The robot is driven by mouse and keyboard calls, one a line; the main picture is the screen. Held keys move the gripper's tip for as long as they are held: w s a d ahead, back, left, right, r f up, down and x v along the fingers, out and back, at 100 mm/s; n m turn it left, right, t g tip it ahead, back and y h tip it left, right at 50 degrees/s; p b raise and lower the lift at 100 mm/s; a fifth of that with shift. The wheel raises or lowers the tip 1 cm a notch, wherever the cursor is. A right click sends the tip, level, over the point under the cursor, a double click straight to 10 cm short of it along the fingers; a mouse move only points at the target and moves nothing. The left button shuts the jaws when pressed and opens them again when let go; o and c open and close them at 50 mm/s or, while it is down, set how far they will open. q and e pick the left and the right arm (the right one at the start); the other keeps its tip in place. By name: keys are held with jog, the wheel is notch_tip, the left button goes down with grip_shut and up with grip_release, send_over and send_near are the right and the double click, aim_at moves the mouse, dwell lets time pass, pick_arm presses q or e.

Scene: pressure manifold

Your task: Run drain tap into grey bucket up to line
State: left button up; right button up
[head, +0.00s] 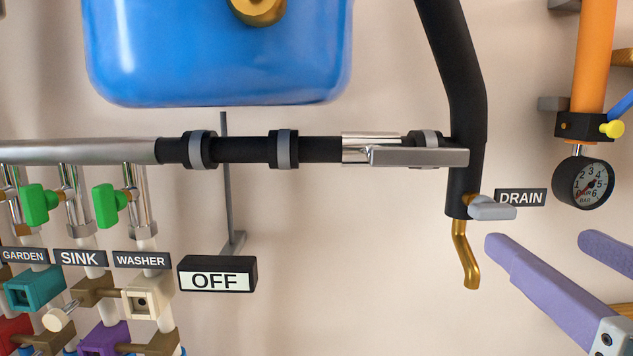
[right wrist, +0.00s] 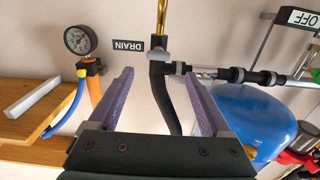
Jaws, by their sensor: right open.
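The drain tap's brass spout (head: 465,255) hangs from the lower end of a black pipe (head: 463,120) in the head view, beside the DRAIN label (head: 521,197). Its grey lever (head: 491,208) points right. The spout also shows at the top of the right wrist view (right wrist: 161,20). No water shows at the spout. My right gripper (head: 538,240) is open and empty, its purple fingers just right of and below the lever in the head view. In the right wrist view the gripper (right wrist: 157,78) has the pipe between its fingers in the picture; contact is not visible. No grey bucket is in view.
A silver lever (head: 418,156) lies along the horizontal pipe under the blue tank (head: 220,50). A pressure gauge (head: 583,183) hangs below an orange pipe (head: 594,50) at right. Green-handled valves (head: 106,206) and an OFF sign (head: 217,275) are at left. The wall below the spout is clear.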

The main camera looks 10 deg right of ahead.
aim_at(498, 214)
jog(key=p+x, duration=0.1)
jog(key=x, duration=0.8)
jog(key=shift+w+d, duration=0.15)
jog(key=shift+w, duration=0.15)
grip_shut()
dwell(0.3)
